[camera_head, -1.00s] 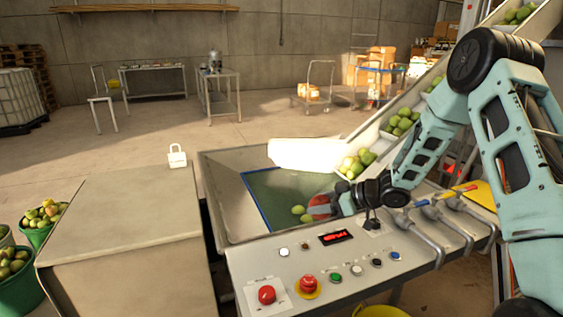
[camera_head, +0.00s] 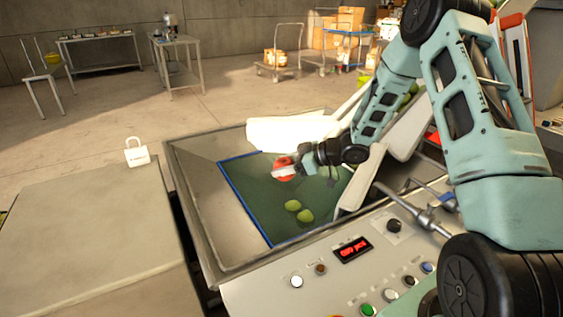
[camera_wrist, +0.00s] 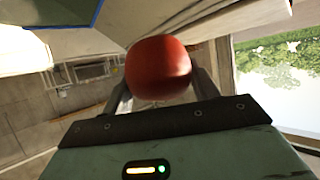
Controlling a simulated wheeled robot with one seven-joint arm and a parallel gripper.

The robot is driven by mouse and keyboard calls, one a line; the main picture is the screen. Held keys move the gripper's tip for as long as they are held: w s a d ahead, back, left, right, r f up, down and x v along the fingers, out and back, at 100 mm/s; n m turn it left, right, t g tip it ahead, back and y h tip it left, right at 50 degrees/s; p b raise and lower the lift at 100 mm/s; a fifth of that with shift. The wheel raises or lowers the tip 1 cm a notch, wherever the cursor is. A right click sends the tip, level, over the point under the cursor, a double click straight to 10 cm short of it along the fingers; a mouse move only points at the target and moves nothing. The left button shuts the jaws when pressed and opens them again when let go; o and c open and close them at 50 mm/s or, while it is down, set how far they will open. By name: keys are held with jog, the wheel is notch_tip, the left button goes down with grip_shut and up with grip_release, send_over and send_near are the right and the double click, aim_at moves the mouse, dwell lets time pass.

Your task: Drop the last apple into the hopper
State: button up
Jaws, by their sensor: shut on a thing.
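My gripper (camera_head: 287,171) is shut on a red apple (camera_head: 284,163), above the hopper (camera_head: 197,193). The apple also shows between the two fingers in the wrist view (camera_wrist: 158,70). The hopper is a wide metal tray with a green, blue-edged floor panel (camera_head: 250,200). Two green apples (camera_head: 298,210) lie on that panel, nearer to me than the held apple. How high the held apple is above the panel I cannot tell.
A control panel (camera_head: 335,270) with buttons and a red display borders the hopper's near side. A white chute piece (camera_head: 290,132) lies along its far edge. A bare table (camera_head: 95,235) with a white padlock-shaped object (camera_head: 137,153) stands at the left.

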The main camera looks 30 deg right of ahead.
notch_tip(320, 180, down, 6)
jog(key=b, duration=0.6)
jog(key=shift+r, duration=0.15)
jog(key=o, duration=1.1)
jog(key=shift+o, duration=0.2)
jog(key=shift+s+d, duration=0.1)
jog(key=shift+s, duration=0.05)
jog(key=p+v, duration=0.1)
jog(key=v, duration=1.6)
